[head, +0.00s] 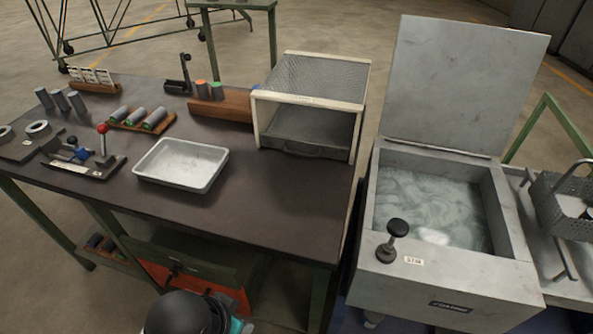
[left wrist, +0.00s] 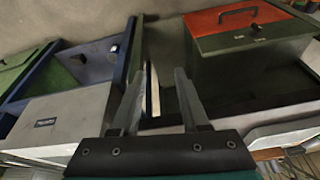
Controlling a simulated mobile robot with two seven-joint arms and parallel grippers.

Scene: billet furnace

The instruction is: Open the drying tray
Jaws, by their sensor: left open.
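The drying tray (head: 285,148) is a grey tray with a small bail handle on its front, low inside a white-framed rack (head: 260,120) with a mesh top. The rack stands at the right end of the dark workbench. The tray front sits about flush with the rack's front, so it looks shut. My left gripper (left wrist: 160,85) shows in the left wrist view with its two fingers apart and nothing between them. In the head view only a dark, rounded part of my arm shows at the bottom, below the bench edge, away from the tray. My right gripper is not in view.
A white pan (head: 181,164) sits on the bench (head: 260,215) left of the rack; bench space before the rack is clear. A grey tank (head: 440,275) with raised lid and black knob (head: 398,228) stands right. A red-and-green box (left wrist: 240,30) shows in the left wrist view.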

